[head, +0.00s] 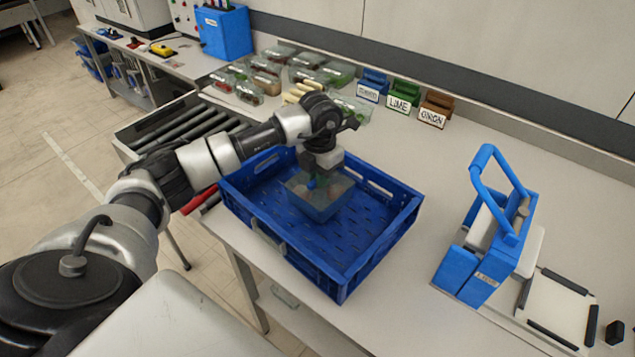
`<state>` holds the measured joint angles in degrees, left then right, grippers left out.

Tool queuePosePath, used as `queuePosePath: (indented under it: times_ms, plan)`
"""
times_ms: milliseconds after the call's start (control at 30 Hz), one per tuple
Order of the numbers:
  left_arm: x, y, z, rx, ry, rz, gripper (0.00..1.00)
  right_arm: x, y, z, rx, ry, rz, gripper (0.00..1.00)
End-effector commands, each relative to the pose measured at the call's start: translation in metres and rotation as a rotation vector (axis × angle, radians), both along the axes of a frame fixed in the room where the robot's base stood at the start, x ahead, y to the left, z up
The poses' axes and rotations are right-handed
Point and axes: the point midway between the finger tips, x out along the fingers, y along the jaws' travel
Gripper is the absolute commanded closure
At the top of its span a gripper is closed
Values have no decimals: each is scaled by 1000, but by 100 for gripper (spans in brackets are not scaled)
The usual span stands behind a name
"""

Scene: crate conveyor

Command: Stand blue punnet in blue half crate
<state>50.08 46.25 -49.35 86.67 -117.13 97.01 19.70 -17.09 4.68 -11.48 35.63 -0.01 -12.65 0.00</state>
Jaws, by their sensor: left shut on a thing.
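The blue half crate (375,253) sits on the light table in the middle of the head view, open at the top. The blue punnet (319,208), with clear upper walls, is inside the crate's outline, towards its back left part. I cannot tell whether its base touches the crate floor. My left gripper (319,180) points down from above and is shut on the punnet; its fingers are partly hidden by the punnet's walls. My right gripper is not in view.
Several clear punnets (265,82) stand behind the crate. Small blue, green and brown labelled bins (404,95) line the back. A roller conveyor (180,125) lies to the left. A blue carrier with a handle (463,275) stands at right, with clear table between it and the crate.

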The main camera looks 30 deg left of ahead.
Motion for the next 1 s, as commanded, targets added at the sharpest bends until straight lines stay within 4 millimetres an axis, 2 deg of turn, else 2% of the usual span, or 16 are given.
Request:
queuePosePath:
  times_ms: [100, 400, 767, 800, 933, 1000]
  plan:
    - [-3, 4, -4, 0, 1, 0, 100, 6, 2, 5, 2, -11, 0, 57]
    - [-3, 4, -41, 0, 1, 0, 100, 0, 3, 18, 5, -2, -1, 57]
    - [-2, 4, -47, 0, -1, 0, 100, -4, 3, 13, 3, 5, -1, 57]
    - [-2, 4, -46, 0, 0, 0, 80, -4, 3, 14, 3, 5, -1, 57]
    - [-3, 4, -46, 0, 0, 0, 60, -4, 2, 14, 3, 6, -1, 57]
    - [-3, 4, -46, 0, 0, 0, 59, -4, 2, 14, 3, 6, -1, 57]
